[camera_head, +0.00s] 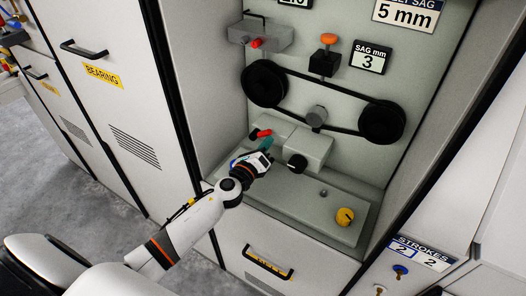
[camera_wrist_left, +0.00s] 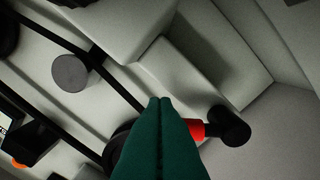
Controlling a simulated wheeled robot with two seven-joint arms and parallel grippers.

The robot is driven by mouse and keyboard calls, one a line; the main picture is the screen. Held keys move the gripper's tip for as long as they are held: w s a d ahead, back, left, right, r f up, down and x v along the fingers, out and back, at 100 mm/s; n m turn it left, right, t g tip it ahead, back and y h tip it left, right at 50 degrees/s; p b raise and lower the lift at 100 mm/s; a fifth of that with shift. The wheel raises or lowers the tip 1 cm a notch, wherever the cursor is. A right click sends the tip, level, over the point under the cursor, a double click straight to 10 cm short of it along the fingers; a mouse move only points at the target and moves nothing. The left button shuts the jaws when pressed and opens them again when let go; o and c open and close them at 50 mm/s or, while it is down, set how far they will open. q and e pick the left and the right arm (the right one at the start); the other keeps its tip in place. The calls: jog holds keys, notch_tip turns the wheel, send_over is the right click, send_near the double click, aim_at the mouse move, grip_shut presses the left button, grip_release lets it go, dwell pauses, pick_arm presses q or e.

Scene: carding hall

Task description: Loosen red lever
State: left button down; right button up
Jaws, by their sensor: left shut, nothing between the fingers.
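A short red lever (camera_head: 262,133) with a black part at its left end sits at the left of the grey block inside the machine bay. My left gripper (camera_head: 266,143) is right beside it, its teal fingers shut and empty. Another red-tipped handle (camera_head: 257,43) is on a grey bracket higher up. My right gripper is not in view.
A black knob (camera_head: 297,163) on the block is close right of my gripper. A yellow knob (camera_head: 345,216) is at the lower right.

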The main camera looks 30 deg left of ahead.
aim_at(260, 134)
pick_arm(q)
jog(key=r+n, duration=0.1)
jog(key=a+r+n+p, duration=0.1)
jog(key=n, duration=0.2)
jog(key=a+r+n+p, duration=0.1)
jog(key=shift+w+n, duration=0.1)
jog(key=shift+n, duration=0.2)
jog(key=a+n, duration=0.1)
jog(key=a+r+n+p, duration=0.1)
jog(key=n, duration=0.1)
jog(key=shift+a, duration=0.1)
jog(key=shift+w+a+p, duration=0.1)
jog(key=shift+p, duration=0.2)
dwell(0.4)
